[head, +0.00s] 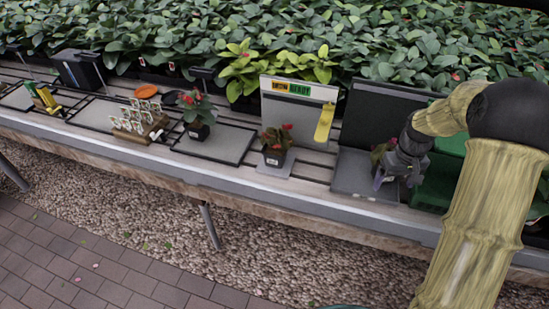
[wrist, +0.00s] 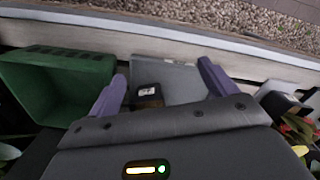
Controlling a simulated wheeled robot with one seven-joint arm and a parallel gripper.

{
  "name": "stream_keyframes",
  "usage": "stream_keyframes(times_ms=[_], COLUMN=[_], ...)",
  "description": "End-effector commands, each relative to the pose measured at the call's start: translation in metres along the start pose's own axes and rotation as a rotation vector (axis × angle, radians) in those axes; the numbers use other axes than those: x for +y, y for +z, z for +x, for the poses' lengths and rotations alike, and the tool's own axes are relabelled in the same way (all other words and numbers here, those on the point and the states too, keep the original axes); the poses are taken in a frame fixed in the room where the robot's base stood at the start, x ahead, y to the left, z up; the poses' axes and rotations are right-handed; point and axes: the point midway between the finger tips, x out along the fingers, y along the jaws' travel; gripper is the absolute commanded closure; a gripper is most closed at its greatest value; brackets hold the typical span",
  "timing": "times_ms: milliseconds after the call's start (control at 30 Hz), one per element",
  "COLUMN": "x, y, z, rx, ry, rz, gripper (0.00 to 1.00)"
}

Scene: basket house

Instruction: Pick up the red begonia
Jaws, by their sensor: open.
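One has dark reddish leaves and a black pot (head: 275,145) on a pale mat; the other is greener (head: 197,112), further left. I cannot tell for sure which is the red begonia; the reddish-leaved one looks most like it. It also shows at the right edge of the wrist view (wrist: 298,128), outside the fingers. My gripper (wrist: 161,70) is open, its purple fingers apart over a grey tray. It also shows in the head view (head: 390,178). A small dark labelled object (wrist: 148,94) shows between the fingers, partly hidden.
A green crate (wrist: 55,75) stands beside my gripper. An upright sign board (head: 298,112) with a yellow tag stands behind the reddish-leaved plant. Further left are a rack of small cards (head: 138,120) and grey trays. Dense leafy plants fill the back. Gravel lies below the bench front.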

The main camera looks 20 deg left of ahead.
Motion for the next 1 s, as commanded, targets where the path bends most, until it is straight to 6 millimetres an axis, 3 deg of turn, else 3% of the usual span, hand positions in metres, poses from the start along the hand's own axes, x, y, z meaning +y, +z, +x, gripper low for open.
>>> stream_keyframes(times_ms=[367,567,767,1000], x=[-0.012,-0.025,-0.044,-0.075], y=[0.023,0.048,0.089,0.163], z=[-0.018,-0.033,-0.051,-0.067], rx=[0.029,0.059,0.109,0.196], ry=[0.016,0.028,0.043,0.048], rz=[0.049,0.099,0.181,0.329], gripper=[0.16,0.16,0.16,0.16])
